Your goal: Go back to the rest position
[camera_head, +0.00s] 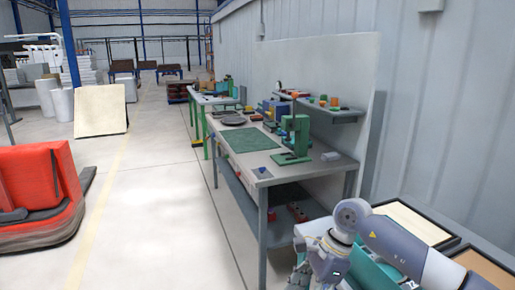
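My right arm (392,243) comes in from the lower right, with its elbow-like joint raised and bent and its lower part running down to the bottom edge. I cannot make out its gripper fingers there. My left arm and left gripper are not in view. I see no object held.
A long grey workbench (274,177) stands ahead along the wall, with a green mat (249,139) and a green press (296,138). Framed trays (414,221) lie at right near my arm. A red padded object (38,181) stands at left. The floor between is clear.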

